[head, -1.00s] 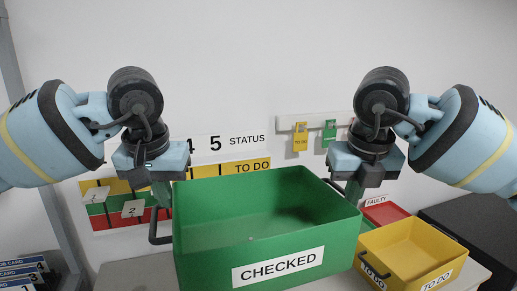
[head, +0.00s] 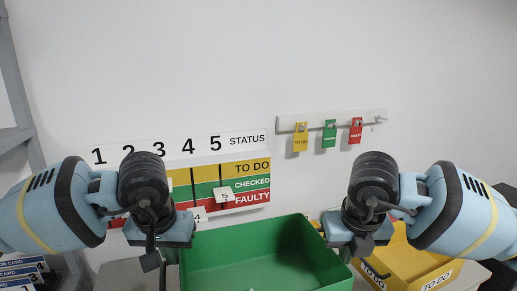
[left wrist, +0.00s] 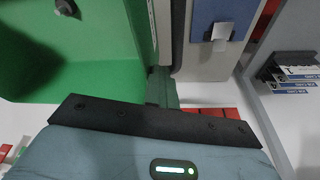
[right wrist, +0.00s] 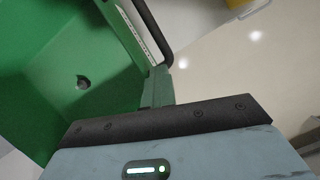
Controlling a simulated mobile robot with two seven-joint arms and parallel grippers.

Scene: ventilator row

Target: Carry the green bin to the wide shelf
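The green bin (head: 265,243) is at the bottom centre of the head view, its front cut off by the frame's lower edge. It looks empty apart from a dark round spot on its inside. My left gripper (left wrist: 163,85) is shut on the bin's dark handle at the left side. My right gripper (right wrist: 158,85) is shut on the handle at the opposite side. In the head view both gripper bodies hang beside the bin's side walls and the fingertips are hidden. The wide shelf cannot be made out for certain.
A yellow TO DO bin (head: 402,262) stands close to the right of the green bin. A status board (head: 235,185) and a rail with yellow, green and red tags (head: 328,135) are on the wall behind. Job cards (head: 22,272) stand at the lower left.

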